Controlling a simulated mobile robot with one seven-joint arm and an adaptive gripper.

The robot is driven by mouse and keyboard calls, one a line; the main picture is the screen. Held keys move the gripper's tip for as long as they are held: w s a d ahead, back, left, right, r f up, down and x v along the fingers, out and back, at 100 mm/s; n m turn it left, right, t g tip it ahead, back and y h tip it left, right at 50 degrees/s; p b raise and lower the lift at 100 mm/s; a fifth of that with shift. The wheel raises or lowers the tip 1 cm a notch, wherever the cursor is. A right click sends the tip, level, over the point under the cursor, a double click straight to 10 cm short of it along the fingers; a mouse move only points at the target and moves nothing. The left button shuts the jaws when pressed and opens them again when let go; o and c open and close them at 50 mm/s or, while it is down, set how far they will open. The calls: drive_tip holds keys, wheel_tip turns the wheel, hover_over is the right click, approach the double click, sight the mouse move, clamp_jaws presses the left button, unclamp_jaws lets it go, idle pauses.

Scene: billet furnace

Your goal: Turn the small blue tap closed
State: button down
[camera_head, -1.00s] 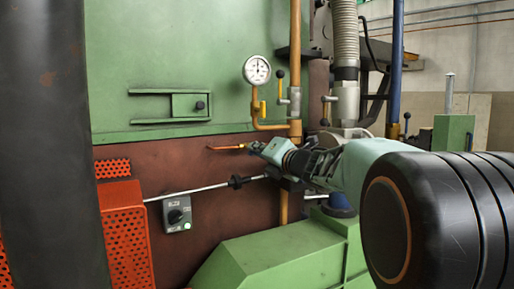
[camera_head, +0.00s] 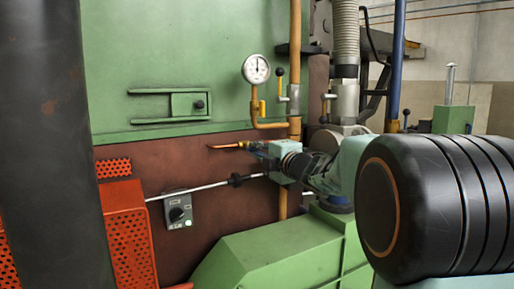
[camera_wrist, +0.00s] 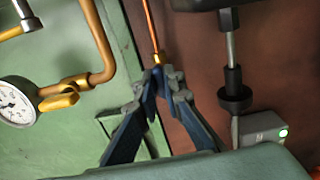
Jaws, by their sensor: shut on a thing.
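A thin copper pipe (camera_head: 224,146) runs level in front of the red-brown wall and ends in a brass fitting at my gripper. It also shows in the wrist view (camera_wrist: 152,28), with the brass fitting (camera_wrist: 157,60) at its end. My gripper (camera_head: 250,147) is at this end, its fingers reaching in from the right. In the wrist view, the fingertips of my gripper (camera_wrist: 160,76) are closed together just past the fitting, on the small blue tap. The fingers hide most of the tap, so its handle angle cannot be told.
A pressure gauge (camera_head: 256,69) and a yellow-handled valve (camera_head: 281,84) stand above my gripper. A metal rod with a black collar (camera_head: 235,181) runs just below it. A switch box (camera_head: 177,211) is lower left, and a green sloped housing (camera_head: 275,252) lies below.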

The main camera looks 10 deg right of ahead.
drive_tip(key=shift+r+m, duration=0.1)
drive_tip(key=shift+m, duration=0.2)
drive_tip(key=c, duration=2)
unclamp_jaws()
drive_tip(key=shift+c, duration=0.2)
drive_tip(key=v, duration=1.2)
